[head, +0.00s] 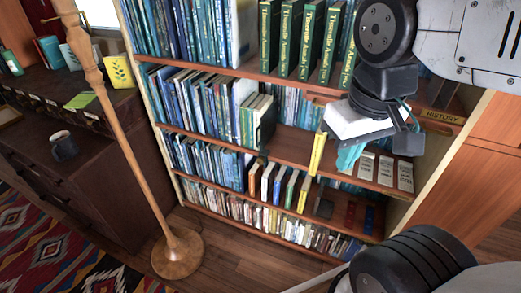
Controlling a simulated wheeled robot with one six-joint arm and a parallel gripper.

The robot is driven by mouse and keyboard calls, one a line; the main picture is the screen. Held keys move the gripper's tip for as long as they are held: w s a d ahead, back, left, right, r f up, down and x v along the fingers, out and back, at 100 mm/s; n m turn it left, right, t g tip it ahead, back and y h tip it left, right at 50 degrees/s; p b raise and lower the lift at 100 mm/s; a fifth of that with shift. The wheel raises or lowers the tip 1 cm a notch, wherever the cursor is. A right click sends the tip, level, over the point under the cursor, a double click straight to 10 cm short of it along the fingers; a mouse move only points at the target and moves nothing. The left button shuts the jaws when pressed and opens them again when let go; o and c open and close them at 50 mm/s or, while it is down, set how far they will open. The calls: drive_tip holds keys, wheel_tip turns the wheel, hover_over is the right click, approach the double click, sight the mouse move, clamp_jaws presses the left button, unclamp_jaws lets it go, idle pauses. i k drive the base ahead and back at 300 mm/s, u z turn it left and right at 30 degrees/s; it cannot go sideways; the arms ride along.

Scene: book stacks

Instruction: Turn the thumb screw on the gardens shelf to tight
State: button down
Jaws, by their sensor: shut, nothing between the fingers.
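My gripper (384,142) is in front of the right part of the bookshelf (292,143), at about the height of its middle shelves. Its fingers are dark and partly turned away from view; it is shut and holds nothing. I cannot make out a thumb screw, and no label reading gardens is legible. My gripper and arm hide part of the shelves at the right. A label reading HISTORY (442,117) is on a shelf edge just right of my gripper.
Several pale cards (385,171) stand below my gripper. A yellow book (317,153) stands to its left. A wooden pole with a round base (178,253) stands before the bookshelf's left side. A dark cabinet (85,160) with a mug (63,146) is at left. Bare floor lies before the shelves.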

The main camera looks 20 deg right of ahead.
sight(259, 161)
drive_tip(key=z, duration=0.7)
drive_tip(key=k, duration=0.7)
drive_tip(key=u, duration=1)
drive_tip(key=i, duration=0.5)
drive_tip(key=z, duration=0.05)
